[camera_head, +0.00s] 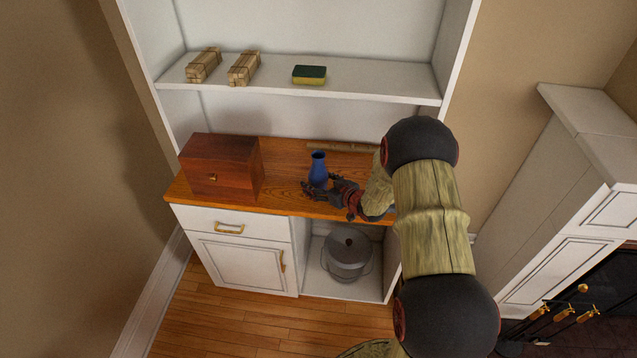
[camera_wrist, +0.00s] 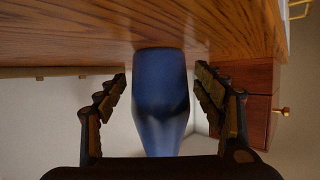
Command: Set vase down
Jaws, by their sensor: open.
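The blue vase (camera_head: 318,170) stands upright on the wooden countertop (camera_head: 285,190), to the right of the brown wooden box. My gripper (camera_head: 322,190) is at its lower front right side, low over the counter. In the wrist view, which is upside down, the vase (camera_wrist: 160,95) is between the two open fingers, with a gap on each side. Its base appears to rest on the wood (camera_wrist: 90,30). Part of the vase's lower side is hidden by the gripper in the head view.
The wooden box (camera_head: 225,168) fills the counter's left end. A shelf (camera_head: 375,88) above holds two wooden bundles (camera_head: 243,68) and a sponge (camera_head: 309,75). A thin wooden strip (camera_head: 342,147) lies at the counter's back. A grey pot (camera_head: 347,255) stands in the cubby below.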

